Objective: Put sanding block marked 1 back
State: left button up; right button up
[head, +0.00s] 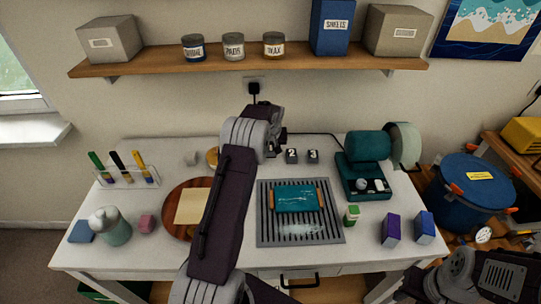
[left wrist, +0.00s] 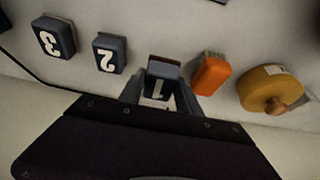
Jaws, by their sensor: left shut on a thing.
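The sanding block marked 1 (left wrist: 157,88) is dark with a white numeral and sits between the fingers of my left gripper (left wrist: 160,98), which is shut on it. In the head view my left arm reaches to the back of the table and hides this block. The blocks marked 2 (head: 291,156) and 3 (head: 313,157) stand side by side at the table's back. In the left wrist view, blocks 2 (left wrist: 109,54) and 3 (left wrist: 53,38) are roughly in line with block 1. I cannot tell whether block 1 touches the table.
An orange block-like object (left wrist: 211,74) and a round yellow object (left wrist: 268,90) lie close beside block 1. A teal machine (head: 366,165) stands right of the blocks. A slotted grey tray (head: 264,235) holding a teal piece is in front. A shelf (head: 250,56) runs above.

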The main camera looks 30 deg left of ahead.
aim_at(271, 155)
pick_arm(q)
jog(key=shift+f+p, duration=0.3)
jog(key=shift+f, duration=1.7)
jog(key=shift+f, duration=0.15)
jog(key=o, duration=1.3)
jog(key=shift+r, duration=0.35)
jog(key=b+v, duration=0.1)
jog(key=v, duration=1)
jog(key=shift+s+d+r, duration=0.1)
jog(key=shift+d+r, duration=0.05)
jog(key=shift+r, duration=0.2)
